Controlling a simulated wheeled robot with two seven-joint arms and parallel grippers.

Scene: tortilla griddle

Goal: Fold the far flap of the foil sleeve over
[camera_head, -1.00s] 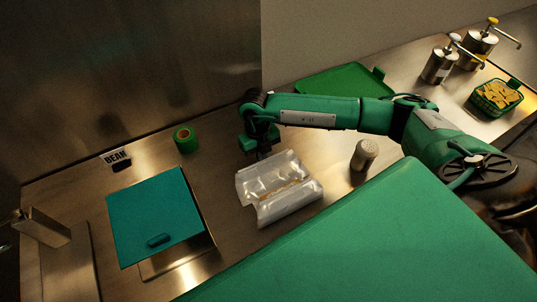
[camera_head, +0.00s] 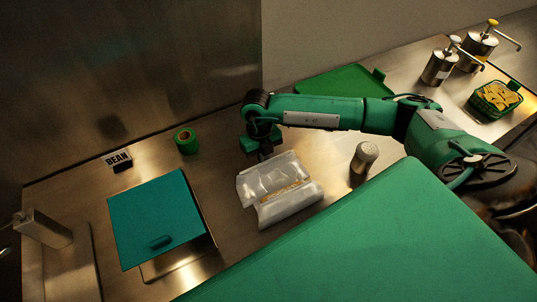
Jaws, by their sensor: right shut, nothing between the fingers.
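The foil sleeve (camera_head: 290,204) lies on the steel counter in the middle of the view, silvery and partly open. A tan filling (camera_head: 285,193) shows along its middle. Its far flap (camera_head: 272,175) stands up at the far side. My right gripper (camera_head: 263,154) points down at the far edge of the sleeve, shut and empty. I cannot tell whether its fingertips touch the flap. My left gripper is not in view.
A shaker (camera_head: 364,157) stands right, under my arm. A green tray (camera_head: 335,84), pump dispensers (camera_head: 440,65) and a basket (camera_head: 495,98) are farther right.

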